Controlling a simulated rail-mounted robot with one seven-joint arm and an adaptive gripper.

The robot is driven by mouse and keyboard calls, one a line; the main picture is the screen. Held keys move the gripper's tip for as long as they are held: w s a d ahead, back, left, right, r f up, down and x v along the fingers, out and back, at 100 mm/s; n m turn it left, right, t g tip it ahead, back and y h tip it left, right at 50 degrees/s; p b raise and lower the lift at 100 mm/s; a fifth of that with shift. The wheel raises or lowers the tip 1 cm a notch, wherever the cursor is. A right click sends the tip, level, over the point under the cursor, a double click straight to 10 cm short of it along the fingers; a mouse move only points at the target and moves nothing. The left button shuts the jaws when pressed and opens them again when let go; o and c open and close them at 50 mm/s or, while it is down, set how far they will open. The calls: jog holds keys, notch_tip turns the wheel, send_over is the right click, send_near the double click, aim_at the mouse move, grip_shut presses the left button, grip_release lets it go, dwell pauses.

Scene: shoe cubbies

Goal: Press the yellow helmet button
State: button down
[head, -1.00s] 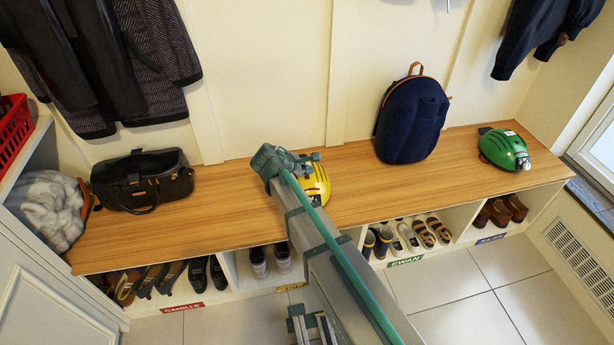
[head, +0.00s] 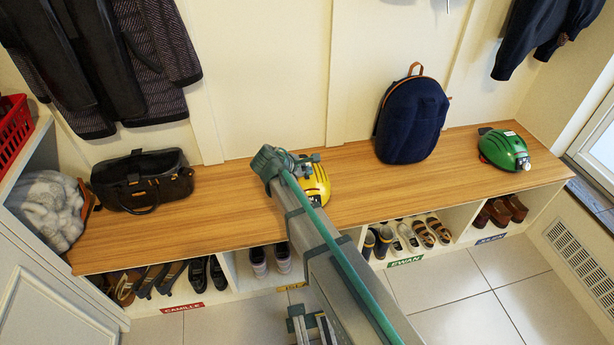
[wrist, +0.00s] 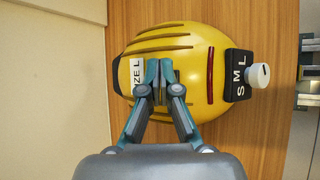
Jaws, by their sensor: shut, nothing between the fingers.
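The yellow helmet (head: 317,184) lies on the wooden bench, partly hidden behind my arm in the head view. In the wrist view the helmet (wrist: 205,45) fills the middle. It has dark slots, a white size label (wrist: 136,76), a red strip (wrist: 210,75) and a black panel (wrist: 239,76) marked S M L. A whitish round knob (wrist: 260,76) sticks out from this panel. My gripper (wrist: 158,70) is shut and empty, its fingertips over the helmet beside the label. I cannot tell whether they touch it. No other button shows clearly; my fingers cover part of the shell.
A navy backpack (head: 411,120) and a green helmet (head: 505,149) stand on the bench (head: 230,205) to the right. A dark handbag (head: 142,182) sits at the left. The wall is close behind. Shoes fill the cubbies below. The bench between handbag and yellow helmet is clear.

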aim_at(306, 178)
jog(key=shift+f, duration=0.45)
dwell(0.5)
jog(key=shift+r+p, duration=0.6)
jog(key=shift+p, duration=0.25)
jog(key=shift+r+p, duration=2.4)
jog(key=shift+r, duration=0.65)
jog(key=shift+f, duration=0.15)
